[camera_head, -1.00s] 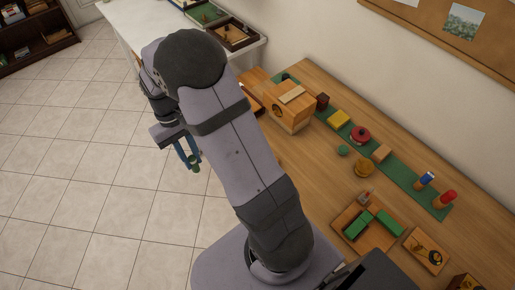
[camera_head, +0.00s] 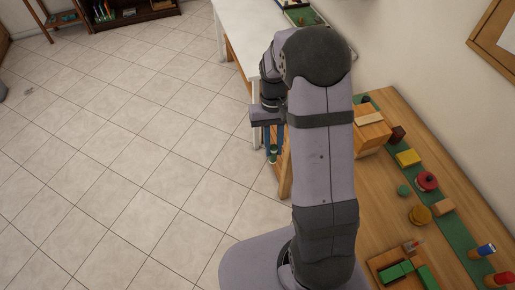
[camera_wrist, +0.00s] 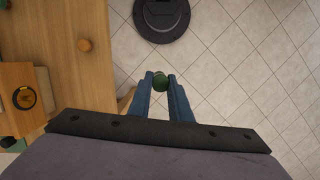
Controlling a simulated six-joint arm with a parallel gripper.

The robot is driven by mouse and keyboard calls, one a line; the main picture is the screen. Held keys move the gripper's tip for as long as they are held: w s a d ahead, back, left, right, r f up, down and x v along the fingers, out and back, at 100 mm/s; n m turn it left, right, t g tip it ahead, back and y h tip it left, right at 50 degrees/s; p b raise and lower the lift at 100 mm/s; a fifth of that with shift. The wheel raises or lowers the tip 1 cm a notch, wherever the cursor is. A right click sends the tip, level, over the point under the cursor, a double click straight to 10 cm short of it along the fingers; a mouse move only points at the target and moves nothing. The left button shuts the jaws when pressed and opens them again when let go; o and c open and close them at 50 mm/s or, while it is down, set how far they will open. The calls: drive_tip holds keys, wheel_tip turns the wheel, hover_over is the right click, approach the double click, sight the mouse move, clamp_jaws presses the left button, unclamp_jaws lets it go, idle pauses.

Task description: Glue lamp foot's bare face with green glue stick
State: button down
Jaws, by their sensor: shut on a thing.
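My gripper (camera_head: 273,153) is shut on a small green cylinder, which I take to be the green glue stick (camera_wrist: 160,82). In the head view it hangs over the floor beside the wooden table (camera_head: 385,225); only the green end shows between the fingers in the wrist view. I cannot tell which thing is the lamp foot. A red round piece with a dark top (camera_head: 427,181) and a yellow-brown round piece (camera_head: 420,215) stand on the table, well right of my gripper.
A wooden box (camera_head: 370,137), a yellow block (camera_head: 408,158) and a tray with green blocks (camera_head: 385,262) are on the table. A white table (camera_head: 238,30) stands behind. The tiled floor at left is clear.

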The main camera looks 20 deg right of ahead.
drive_tip(key=s+d+p, duration=0.1)
drive_tip(key=s+d, duration=0.9)
drive_tip(key=d, duration=0.4)
drive_tip(key=s+d+n+p, duration=0.1)
drive_tip(key=s+d+p, duration=0.1)
drive_tip(key=s+d, duration=0.9)
drive_tip(key=s+d+p, duration=0.1)
drive_tip(key=s+d, duration=1)
drive_tip(key=d, duration=0.6)
drive_tip(key=shift+s+d+f+n, duration=0.25)
drive_tip(key=shift+f+n, duration=0.15)
drive_tip(key=shift+f, duration=0.05)
drive_tip(key=shift+f, duration=0.1)
drive_tip(key=shift+f+b, duration=2.1)
drive_tip(key=shift+f, duration=0.75)
drive_tip(key=shift+f+b, duration=0.3)
drive_tip(key=shift+f, duration=0.25)
